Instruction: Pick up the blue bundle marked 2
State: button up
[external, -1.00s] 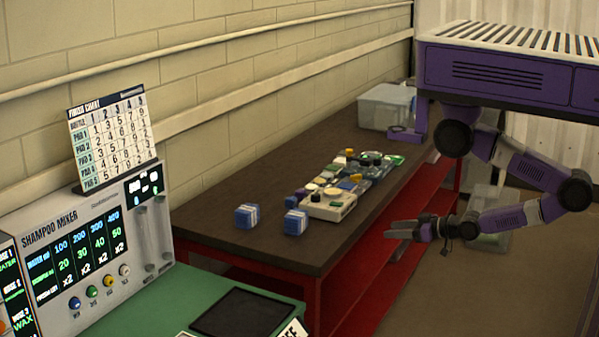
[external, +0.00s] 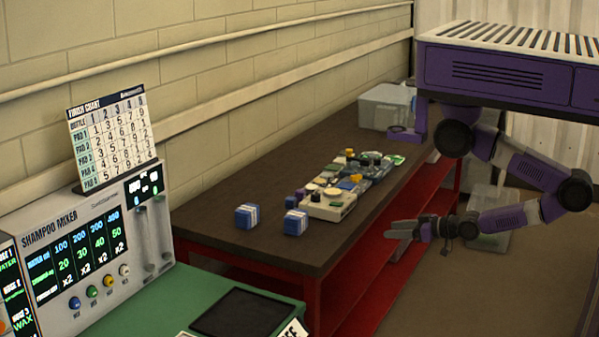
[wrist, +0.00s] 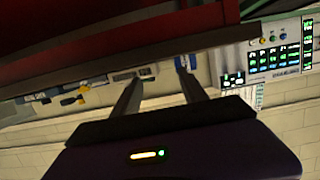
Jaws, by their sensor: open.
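Two blue bundles with pale bands lie on the dark bench top in the external view, one at the left (external: 247,217) and one to its right (external: 295,222). A smaller blue piece (external: 291,203) lies just behind the right one. I cannot read a 2 on any of them. My gripper (external: 392,230) is open and empty, beside the bench's front edge and right of the bundles, apart from them. In the wrist view my open fingers (wrist: 158,80) point toward the bench edge, and a blue item (wrist: 184,62) shows partly behind one fingertip.
The red bench frame (wrist: 110,38) spans the wrist view close by. A pale device (external: 328,206) and several small items stand behind the bundles. A clear bin (external: 386,106) is at the bench's far end. The shampoo mixer (external: 85,265) stands at the left. The bench's near left is bare.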

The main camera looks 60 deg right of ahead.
jog(key=shift+o, duration=0.4)
jog(key=o, duration=0.4)
